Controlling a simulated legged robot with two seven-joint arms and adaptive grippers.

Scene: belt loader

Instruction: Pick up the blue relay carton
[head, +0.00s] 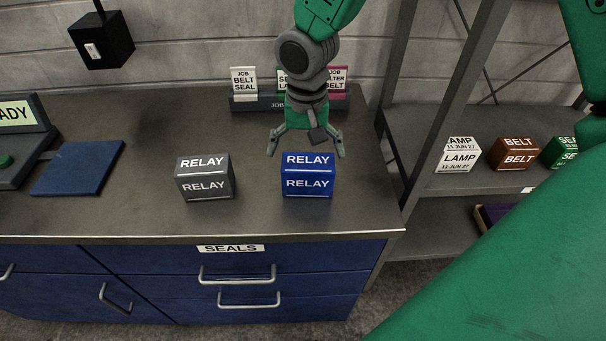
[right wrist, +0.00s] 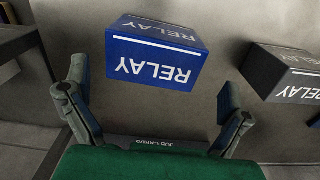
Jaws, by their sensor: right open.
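The blue relay carton (head: 307,176) stands upright on the grey worktop, right of a grey relay carton (head: 205,178). My right gripper (head: 306,150) is open and empty, just behind and above the blue carton in the head view, with its fingers spread about as wide as the carton. In the right wrist view the blue carton (right wrist: 155,55) lies ahead of the open fingers (right wrist: 155,105), not between them. The grey carton (right wrist: 285,75) shows at the right there. My left gripper is not in view.
A job card rack (head: 262,103) stands at the back of the worktop. A blue pad (head: 78,168) lies at the left. A shelf at the right holds a white lamp carton (head: 459,156), a brown belt carton (head: 516,154) and a green carton. Drawers are below the front edge.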

